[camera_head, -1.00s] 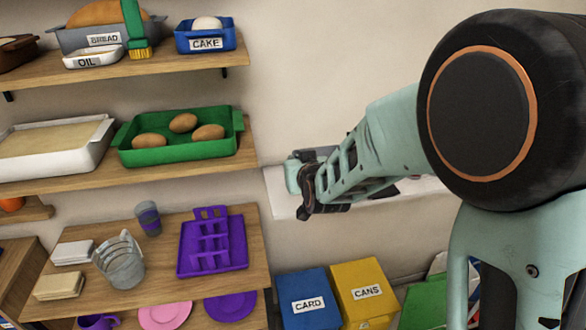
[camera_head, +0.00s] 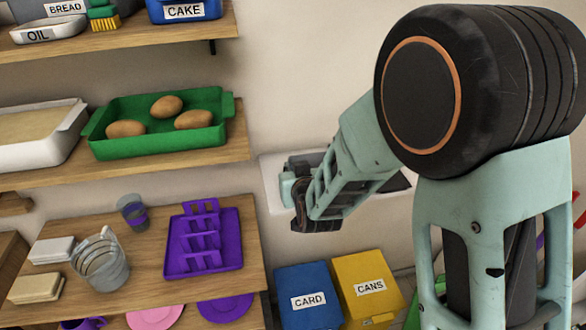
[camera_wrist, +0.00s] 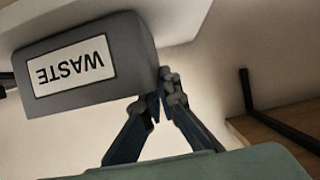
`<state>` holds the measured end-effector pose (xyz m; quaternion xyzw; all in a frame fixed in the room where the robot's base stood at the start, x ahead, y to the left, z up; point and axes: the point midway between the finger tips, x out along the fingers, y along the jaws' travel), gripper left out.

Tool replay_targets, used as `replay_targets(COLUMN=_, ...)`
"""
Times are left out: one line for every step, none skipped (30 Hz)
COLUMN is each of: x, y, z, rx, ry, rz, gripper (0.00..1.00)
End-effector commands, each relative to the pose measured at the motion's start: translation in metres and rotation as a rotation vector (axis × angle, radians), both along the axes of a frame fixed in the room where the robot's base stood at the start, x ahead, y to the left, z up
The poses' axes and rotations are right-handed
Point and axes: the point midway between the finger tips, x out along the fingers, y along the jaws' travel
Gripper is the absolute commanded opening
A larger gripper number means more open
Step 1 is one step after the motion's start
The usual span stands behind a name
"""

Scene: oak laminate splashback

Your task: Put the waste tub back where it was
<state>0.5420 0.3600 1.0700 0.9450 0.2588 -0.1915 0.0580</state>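The waste tub (camera_wrist: 130,48) is dark grey with a white WASTE label, which reads upside down in the wrist view. My gripper (camera_wrist: 165,90) has its fingertips close together at the tub's corner by the rim. They look shut on its thin edge, though the gripped part is hidden behind the fingertips. In the head view my gripper (camera_head: 303,205) is in front of a white ledge (camera_head: 272,190) by the wall. Only a grey bit of what may be the tub shows behind it.
Wooden shelves on the left hold a green tray (camera_head: 155,145) with potatoes, a purple rack (camera_head: 203,240), a glass bucket (camera_head: 101,262) and a tumbler (camera_head: 133,212). Blue CARD (camera_head: 308,278) and yellow CANS (camera_head: 352,268) bins stand below my gripper. A shelf bracket (camera_wrist: 247,90) shows at right in the wrist view.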

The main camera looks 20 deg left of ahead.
Motion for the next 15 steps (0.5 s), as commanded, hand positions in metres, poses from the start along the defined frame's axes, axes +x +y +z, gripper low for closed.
replay_targets(x=0.0001, y=0.0009, z=0.0002, rx=0.004, ry=-0.006, rz=0.000, gripper=0.00)
replay_targets(x=0.0002, y=0.0009, z=0.0010, rx=0.004, ry=-0.007, rz=0.000, gripper=0.00)
replay_targets(x=0.0003, y=0.0009, z=0.0020, rx=0.004, ry=-0.007, rz=0.000, gripper=0.00)
replay_targets(x=0.0003, y=0.0009, z=0.0021, rx=0.004, ry=-0.007, rz=0.000, gripper=0.00)
replay_targets(x=0.0003, y=0.0009, z=0.0021, rx=0.004, ry=-0.007, rz=0.000, gripper=0.00)
replay_targets(x=0.0003, y=0.0009, z=0.0021, rx=0.004, ry=-0.006, rz=0.000, gripper=0.00)
replay_targets(x=0.0003, y=0.0009, z=0.0019, rx=0.004, ry=-0.006, rz=0.000, gripper=0.00)
replay_targets(x=0.0003, y=0.0009, z=0.0012, rx=0.004, ry=-0.006, rz=0.000, gripper=0.00)
replay_targets(x=0.0003, y=0.0009, z=-0.0001, rx=0.004, ry=-0.006, rz=0.000, gripper=0.00)
replay_targets(x=0.0003, y=0.0009, z=-0.0011, rx=0.004, ry=-0.006, rz=0.000, gripper=0.00)
replay_targets(x=0.0004, y=0.0008, z=-0.0019, rx=0.004, ry=-0.006, rz=0.000, gripper=0.00)
replay_targets(x=0.0004, y=0.0009, z=-0.0028, rx=0.004, ry=-0.006, rz=0.000, gripper=0.00)
replay_targets(x=-0.0002, y=0.0006, z=-0.0025, rx=0.003, ry=-0.003, rz=0.000, gripper=0.05)
replay_targets(x=-0.0001, y=0.0006, z=-0.0021, rx=0.003, ry=-0.003, rz=0.000, gripper=0.08)
replay_targets(x=-0.0001, y=0.0006, z=-0.0021, rx=0.003, ry=-0.003, rz=0.000, gripper=0.13)
